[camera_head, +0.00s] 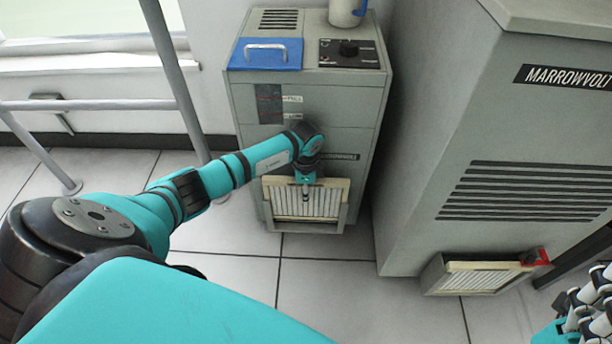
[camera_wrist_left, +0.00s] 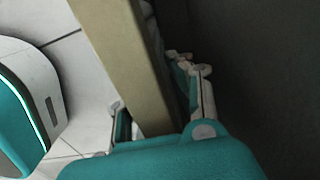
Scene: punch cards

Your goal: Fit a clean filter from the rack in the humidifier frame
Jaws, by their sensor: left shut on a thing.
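The humidifier (camera_head: 310,105) is a grey cabinet with a blue panel on top. A cream-edged pleated filter (camera_head: 318,203) stands upright, slightly tilted, at the grey humidifier frame (camera_head: 347,213) low on its front. I cannot tell whether it is fully seated. My left gripper (camera_head: 306,189) is shut on the filter's top edge. In the left wrist view the filter's tan edge (camera_wrist_left: 120,65) runs between the fingers (camera_wrist_left: 160,125). My right gripper (camera_head: 590,305) is partly in view at the bottom right, and its opening is unclear.
A large grey MARROWVOLT machine (camera_head: 450,130) stands on the right. Low at its front is a grey holder (camera_head: 437,274) with another pleated filter (camera_head: 485,276) and a red part (camera_head: 535,257). A grey rail (camera_head: 100,105) stands left. Tiled floor (camera_head: 330,290) between is clear.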

